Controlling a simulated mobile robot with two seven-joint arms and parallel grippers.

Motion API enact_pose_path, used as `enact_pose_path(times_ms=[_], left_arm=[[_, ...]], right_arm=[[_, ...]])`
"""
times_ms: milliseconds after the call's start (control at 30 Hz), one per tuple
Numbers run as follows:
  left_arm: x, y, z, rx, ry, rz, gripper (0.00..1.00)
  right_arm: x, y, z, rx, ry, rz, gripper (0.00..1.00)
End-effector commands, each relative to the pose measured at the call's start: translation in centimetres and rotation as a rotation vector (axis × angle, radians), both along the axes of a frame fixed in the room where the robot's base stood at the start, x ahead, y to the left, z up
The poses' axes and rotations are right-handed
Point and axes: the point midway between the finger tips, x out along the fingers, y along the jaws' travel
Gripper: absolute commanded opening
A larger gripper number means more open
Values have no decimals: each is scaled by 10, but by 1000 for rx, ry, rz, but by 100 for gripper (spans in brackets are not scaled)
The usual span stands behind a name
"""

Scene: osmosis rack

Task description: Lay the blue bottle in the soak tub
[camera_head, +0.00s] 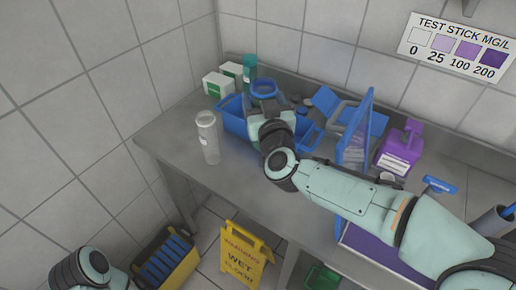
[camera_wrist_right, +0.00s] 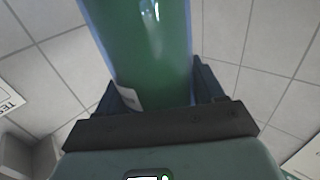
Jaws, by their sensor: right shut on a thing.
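My right gripper (camera_wrist_right: 160,100) is shut on a bottle (camera_wrist_right: 150,45) with blue edges and a green body, which fits the blue bottle. In the head view, the bottle's round blue end (camera_head: 264,87) shows just beyond my right gripper (camera_head: 270,112); the rest of it is mostly hidden. The soak tub appears to be the blue tub (camera_head: 232,121) on the bench, partly covered by my right arm. The gripper and bottle are over or close to the tub; I cannot tell whether they touch it. My left arm shows at the lower left, its gripper out of view.
A clear cylinder (camera_head: 208,137) stands left of the tub. White-green boxes (camera_head: 218,85) and a teal bottle (camera_head: 249,66) stand behind. A blue rack (camera_head: 355,132) and a purple jug (camera_head: 400,150) are to the right. A yellow wet-floor sign (camera_head: 243,257) stands below.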

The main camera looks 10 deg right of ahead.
Motion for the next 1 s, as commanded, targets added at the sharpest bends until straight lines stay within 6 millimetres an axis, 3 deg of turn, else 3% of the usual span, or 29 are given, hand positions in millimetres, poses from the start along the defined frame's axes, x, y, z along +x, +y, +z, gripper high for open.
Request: enact_pose_path(times_ms=[33, 100, 400, 667, 900, 1000], left_arm=[[-5, 0, -11, 0, 6, 0, 43], [-7, 0, -18, 0, 9, 0, 43], [-12, 0, -37, 0, 15, 0, 43], [-12, 0, -40, 0, 15, 0, 43], [-12, 0, -47, 1, 8, 1, 43], [-11, 0, -47, 1, 8, 2, 43]], right_arm=[[0, 0, -22, -4, 7, -1, 43], [0, 0, -42, -4, 8, 0, 43], [0, 0, -110, -3, 5, 0, 43], [0, 0, -129, -1, 2, -1, 43], [0, 0, -164, -2, 4, -1, 43], [0, 0, -167, 0, 0, -1, 43]])
